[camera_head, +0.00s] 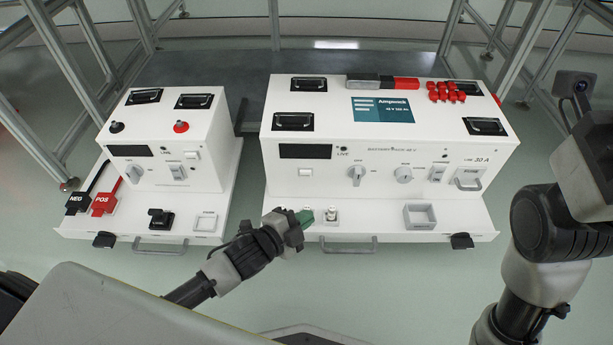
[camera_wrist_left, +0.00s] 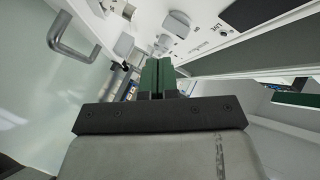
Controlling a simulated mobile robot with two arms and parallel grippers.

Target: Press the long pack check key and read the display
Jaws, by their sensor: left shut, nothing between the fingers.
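The long pack (camera_head: 275,95) is the wide white box on the right, with a blue label on top. Its display (camera_head: 305,151) is a dark window at the front's upper left and shows no readable figures. A small white key (camera_head: 305,172) sits below the display. My left gripper (camera_head: 303,217) has green fingertips, shut and empty, over the front ledge below the key, apart from it. In the left wrist view the shut fingertips (camera_wrist_left: 157,75) point toward the white front panel, where a dark window (camera_wrist_left: 250,10) shows. My right gripper is outside the frame; only its arm shows.
A narrower white unit (camera_head: 170,110) stands on the left with its own dark display (camera_head: 130,150) and black and red plugs (camera_head: 104,203). Knobs (camera_head: 357,172) and a square holder (camera_head: 420,216) lie right of the key. A tray handle (camera_head: 348,246) juts forward.

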